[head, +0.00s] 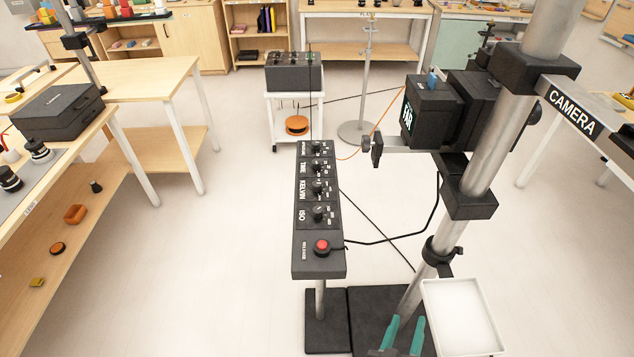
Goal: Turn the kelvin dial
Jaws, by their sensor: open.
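The kelvin dial (318,187) is a small black knob on a long dark control panel (300,255), beside the white word KELVIN. It is third from the far end, between the TIME knob (316,167) and the ISO knob (318,212). The panel stands on a post in the middle of the head view. The dial's exact pointer setting is too small to read. My gripper (406,322), with two teal fingers, is at the bottom edge, right of and nearer than the panel. Its fingers are apart with nothing seen between them, well away from the dial.
A red release button (321,246) is at the panel's near end. A thick metal stand (485,160) holding a black camera (432,108) rises to the right, with cables hanging near the panel. A white tray (430,300) is beside my gripper. Floor left of the panel is clear.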

